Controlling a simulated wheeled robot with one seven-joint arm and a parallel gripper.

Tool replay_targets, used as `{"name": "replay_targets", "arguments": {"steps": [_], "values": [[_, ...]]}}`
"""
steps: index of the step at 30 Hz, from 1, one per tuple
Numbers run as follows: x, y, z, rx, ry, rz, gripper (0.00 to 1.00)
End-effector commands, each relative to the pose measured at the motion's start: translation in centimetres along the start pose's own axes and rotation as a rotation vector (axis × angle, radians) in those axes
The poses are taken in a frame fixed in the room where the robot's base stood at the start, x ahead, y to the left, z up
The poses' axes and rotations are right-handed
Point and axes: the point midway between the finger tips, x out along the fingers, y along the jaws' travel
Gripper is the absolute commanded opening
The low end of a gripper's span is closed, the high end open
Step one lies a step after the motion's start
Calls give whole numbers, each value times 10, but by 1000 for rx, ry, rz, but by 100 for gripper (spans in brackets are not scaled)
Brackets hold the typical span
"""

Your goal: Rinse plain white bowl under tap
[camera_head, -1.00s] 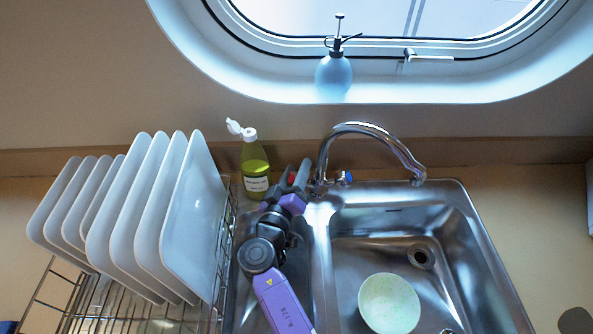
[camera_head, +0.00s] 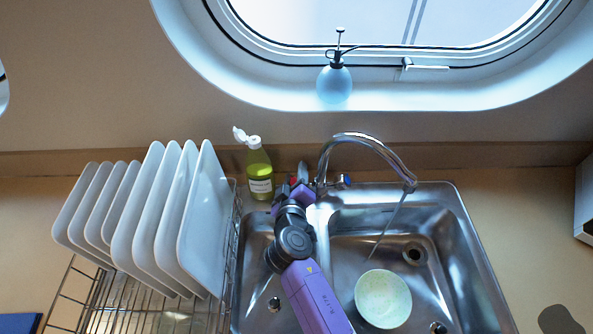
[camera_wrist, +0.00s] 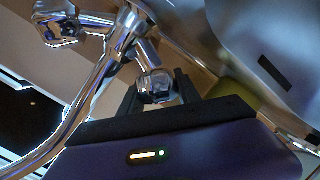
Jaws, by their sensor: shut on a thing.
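The plain white bowl (camera_head: 383,299), with a faint greenish tint, sits in the right basin of the steel sink (camera_head: 455,260). The chrome tap (camera_head: 372,142) arches over that basin, and a thin stream of water (camera_head: 390,225) runs from its spout down towards the bowl's far rim. I cannot tell whether it enters the bowl. My gripper (camera_head: 297,183) is at the tap's left, red-marked knob, shut on it; my arm hides part of it. In the wrist view the chrome knob (camera_wrist: 155,86) shows between my dark fingers. The blue-marked knob (camera_head: 344,180) is free.
A rack of white plates (camera_head: 195,220) stands close left of my arm. A green soap bottle (camera_head: 259,172) stands behind the sink, just left of my gripper. A spray bottle (camera_head: 334,84) is on the window ledge. The counter right of the sink is mostly clear.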

Motion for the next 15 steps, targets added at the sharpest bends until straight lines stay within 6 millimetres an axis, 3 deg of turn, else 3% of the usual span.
{"name": "replay_targets", "arguments": {"steps": [15], "values": [[0, -2, 1, -28, 2, -61, 0]]}}
